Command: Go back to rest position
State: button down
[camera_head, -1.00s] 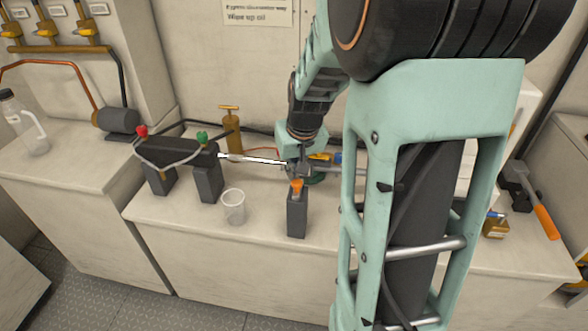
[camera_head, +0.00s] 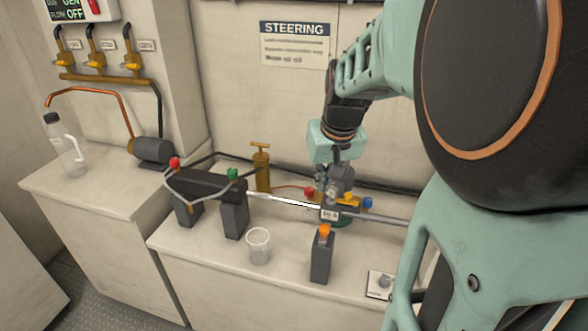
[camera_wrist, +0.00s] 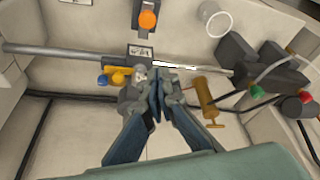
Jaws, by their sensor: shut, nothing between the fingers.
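My gripper (camera_head: 333,186) is at the end of my raised arm, above the back of the bench, over the middle of the steering ram. Its fingers are together and hold nothing; the wrist view shows the closed fingertips (camera_wrist: 158,80) near the ram's centre block. The ram's bright rod (camera_head: 283,200) runs left from the block to the dark cylinder body (camera_head: 205,185). In the head view my arm hides part of the bench's right side.
On the bench stand a clear cup (camera_head: 258,246), a dark bottle with an orange cap (camera_head: 321,256), and a brass hand pump (camera_head: 262,168). Red and green caps top the dark cylinder.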

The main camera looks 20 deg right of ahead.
jog(key=shift+r, duration=0.1)
